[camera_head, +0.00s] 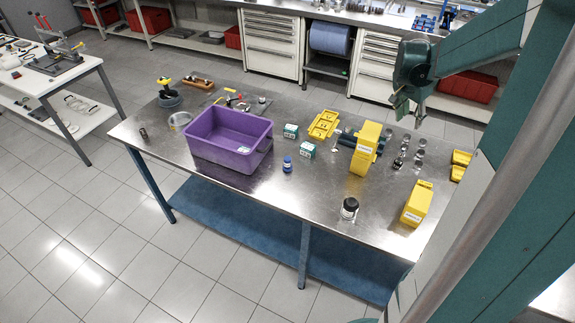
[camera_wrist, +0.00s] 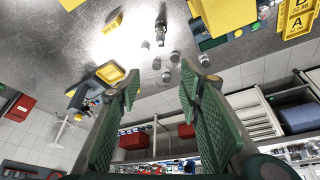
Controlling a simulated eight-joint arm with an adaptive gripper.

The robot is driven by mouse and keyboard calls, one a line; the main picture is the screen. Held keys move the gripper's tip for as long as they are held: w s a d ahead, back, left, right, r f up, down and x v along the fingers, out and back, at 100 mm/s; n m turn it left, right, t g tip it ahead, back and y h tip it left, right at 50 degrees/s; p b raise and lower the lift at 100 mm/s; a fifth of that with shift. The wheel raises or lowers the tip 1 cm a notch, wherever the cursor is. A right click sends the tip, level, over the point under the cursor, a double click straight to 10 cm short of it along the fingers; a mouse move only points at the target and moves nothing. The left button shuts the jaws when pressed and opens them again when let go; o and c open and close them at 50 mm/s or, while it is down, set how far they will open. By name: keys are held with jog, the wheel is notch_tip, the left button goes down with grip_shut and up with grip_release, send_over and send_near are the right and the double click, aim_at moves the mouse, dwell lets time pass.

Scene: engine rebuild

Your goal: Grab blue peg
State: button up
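My gripper (camera_head: 410,108) hangs high above the right part of the metal table. In the wrist view my gripper (camera_wrist: 160,80) has its two green fingers wide apart with nothing between them. I cannot make out a clear blue peg. Dark blue, rod-like shapes (camera_head: 347,141) lie beside the upright yellow box (camera_head: 364,148), partly hidden by it.
The metal table (camera_head: 250,215) holds a purple bin (camera_head: 216,146), a yellow tray (camera_head: 323,124), several small metal parts (camera_head: 404,152), a black-capped jar (camera_head: 349,208) and another yellow box (camera_head: 416,204). Drawer cabinets (camera_head: 272,46) stand behind. The table's front edge is mostly clear.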

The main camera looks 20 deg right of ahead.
jog(key=r, duration=0.2)
jog(key=m+y+b, duration=0.1)
jog(key=y+b, duration=0.1)
jog(key=b, duration=0.1)
send_over(287, 159)
jog(key=shift+g, duration=0.4)
jog(key=f, duration=1.6)
jog(key=shift+a+f, duration=0.15)
jog(key=shift+a, duration=0.25)
jog(key=shift+f, duration=0.45)
jog(key=shift+d+f, duration=0.2)
jog(key=shift+f, duration=1.05)
jog(key=shift+f, duration=0.1)
jog(key=shift+w+d+f, duration=0.1)
jog(key=shift+d+f, duration=0.05)
jog(key=shift+f, duration=1.1)
jog(key=shift+d+f, duration=0.15)
jog(key=shift+f, duration=1.1)
